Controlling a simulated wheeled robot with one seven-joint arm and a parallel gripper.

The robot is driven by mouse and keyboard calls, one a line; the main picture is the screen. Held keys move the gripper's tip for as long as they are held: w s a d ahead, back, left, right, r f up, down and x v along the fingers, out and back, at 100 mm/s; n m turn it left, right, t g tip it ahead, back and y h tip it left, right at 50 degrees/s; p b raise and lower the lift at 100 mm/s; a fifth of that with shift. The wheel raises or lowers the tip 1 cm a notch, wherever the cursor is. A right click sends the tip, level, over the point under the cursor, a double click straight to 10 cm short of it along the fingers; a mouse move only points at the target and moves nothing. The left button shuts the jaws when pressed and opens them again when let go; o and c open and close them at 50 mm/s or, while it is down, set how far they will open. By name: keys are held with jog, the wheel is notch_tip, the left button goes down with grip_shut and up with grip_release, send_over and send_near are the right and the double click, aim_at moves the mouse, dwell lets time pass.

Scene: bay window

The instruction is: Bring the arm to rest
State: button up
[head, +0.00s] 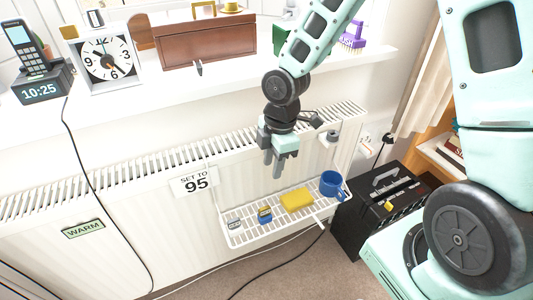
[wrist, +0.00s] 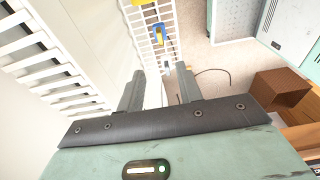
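My gripper (head: 274,168) hangs from my pale green arm in front of the radiator, pointing down, above the white wire rack. In the wrist view my gripper (wrist: 160,72) has its two grey fingers apart with nothing between them. Beneath it, the white wire rack (head: 243,239) hooked on the radiator holds a yellow block (head: 297,199), a blue mug (head: 331,184) and two small items at its left. The gripper is apart from all of them. In the wrist view the rack is ahead of the fingertips, with a blue-and-yellow item (wrist: 158,34) on it.
The radiator (head: 130,197) runs along the wall under a sill. On the sill stand a phone on its base (head: 40,85), a clock (head: 105,58), a brown box (head: 207,42) and a purple brush (head: 353,38). A black case (head: 369,216) stands right of the rack.

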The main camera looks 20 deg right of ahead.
jog(key=s+a+r+m, duration=0.45)
jog(key=s+r, duration=0.25)
jog(key=s, duration=0.3)
jog(key=s+a+r+m, duration=0.4)
jog(key=s+r+m, duration=0.2)
jog(key=s, duration=0.4)
notch_tip(320, 180, up, 13)
jog(key=p, duration=1.3)
jog(key=shift+r+h, duration=0.2)
jog(key=shift+h, duration=0.2)
